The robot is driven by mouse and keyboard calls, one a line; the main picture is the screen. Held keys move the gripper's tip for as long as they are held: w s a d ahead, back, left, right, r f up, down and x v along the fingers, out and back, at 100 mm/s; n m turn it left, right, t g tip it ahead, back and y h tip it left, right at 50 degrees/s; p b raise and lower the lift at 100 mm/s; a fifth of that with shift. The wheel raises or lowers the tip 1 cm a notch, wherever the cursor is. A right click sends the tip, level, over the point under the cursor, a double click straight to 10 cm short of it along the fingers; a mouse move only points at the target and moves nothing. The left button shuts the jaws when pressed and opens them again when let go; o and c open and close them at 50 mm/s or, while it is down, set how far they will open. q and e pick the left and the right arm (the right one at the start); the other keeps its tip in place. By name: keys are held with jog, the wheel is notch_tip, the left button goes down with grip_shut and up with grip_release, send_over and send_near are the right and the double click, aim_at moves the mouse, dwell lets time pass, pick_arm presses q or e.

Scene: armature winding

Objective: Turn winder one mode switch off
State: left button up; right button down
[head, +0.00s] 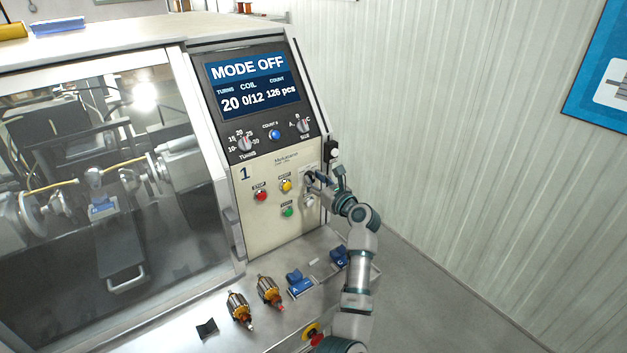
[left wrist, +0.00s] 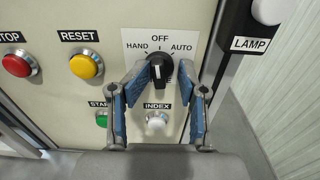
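The mode switch (left wrist: 160,72) is a black knob on winder one's cream panel, under the labels HAND, OFF and AUTO. Its white mark points up at OFF. In the head view the winder's display (head: 252,84) reads MODE OFF. My left gripper (left wrist: 160,82) is open, with its blue-padded fingers on either side of the knob; small gaps seem to show between pads and knob. In the head view the left gripper (head: 316,183) is at the panel's right edge and hides most of the switch. My right gripper is not in view.
Red STOP (left wrist: 17,65), yellow RESET (left wrist: 85,65) and white INDEX (left wrist: 156,122) buttons are close by. A LAMP switch box (left wrist: 248,30) stands to the right. Armatures (head: 270,292) and blue holders (head: 299,285) are on the shelf below.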

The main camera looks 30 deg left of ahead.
pick_arm(q)
jog(key=shift+d, duration=0.15)
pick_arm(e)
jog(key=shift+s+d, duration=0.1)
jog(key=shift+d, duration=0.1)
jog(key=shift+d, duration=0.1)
pick_arm(q)
jog(key=v, duration=1.2)
jog(key=shift+f, duration=0.15)
jog(key=shift+f, duration=0.1)
